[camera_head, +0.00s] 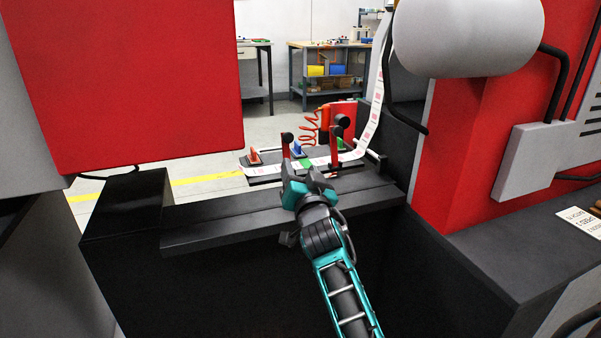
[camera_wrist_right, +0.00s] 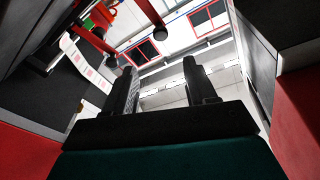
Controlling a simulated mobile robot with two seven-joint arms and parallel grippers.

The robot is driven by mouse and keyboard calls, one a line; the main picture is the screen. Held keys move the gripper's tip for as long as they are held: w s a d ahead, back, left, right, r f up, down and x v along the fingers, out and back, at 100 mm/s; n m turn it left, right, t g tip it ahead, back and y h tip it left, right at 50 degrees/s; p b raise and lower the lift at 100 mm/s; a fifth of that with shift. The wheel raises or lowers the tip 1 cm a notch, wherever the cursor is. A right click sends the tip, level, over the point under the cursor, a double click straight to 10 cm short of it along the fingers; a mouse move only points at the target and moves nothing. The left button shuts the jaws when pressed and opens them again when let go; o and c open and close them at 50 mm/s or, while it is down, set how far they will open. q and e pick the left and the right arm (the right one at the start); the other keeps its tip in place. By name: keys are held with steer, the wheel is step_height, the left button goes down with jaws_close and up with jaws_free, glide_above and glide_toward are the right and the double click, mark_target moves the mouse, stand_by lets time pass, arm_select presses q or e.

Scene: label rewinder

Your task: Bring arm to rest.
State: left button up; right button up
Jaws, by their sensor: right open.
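My right gripper (camera_head: 302,172) reaches up from the bottom of the head view on its teal arm. It is in front of the label plate, over the dark ledge. In the right wrist view, its two dark fingers (camera_wrist_right: 160,68) stand apart with nothing between them. My left gripper is in neither view.
A white label strip (camera_head: 374,105) with red prints runs down from the large roll (camera_head: 465,38) onto the plate, and also shows in the wrist view (camera_wrist_right: 85,63). Red-handled clamps stand by the gripper. A red machine housing (camera_head: 125,85) is left, a red column (camera_head: 462,165) right. The dark ledge (camera_head: 225,225) is bare at left.

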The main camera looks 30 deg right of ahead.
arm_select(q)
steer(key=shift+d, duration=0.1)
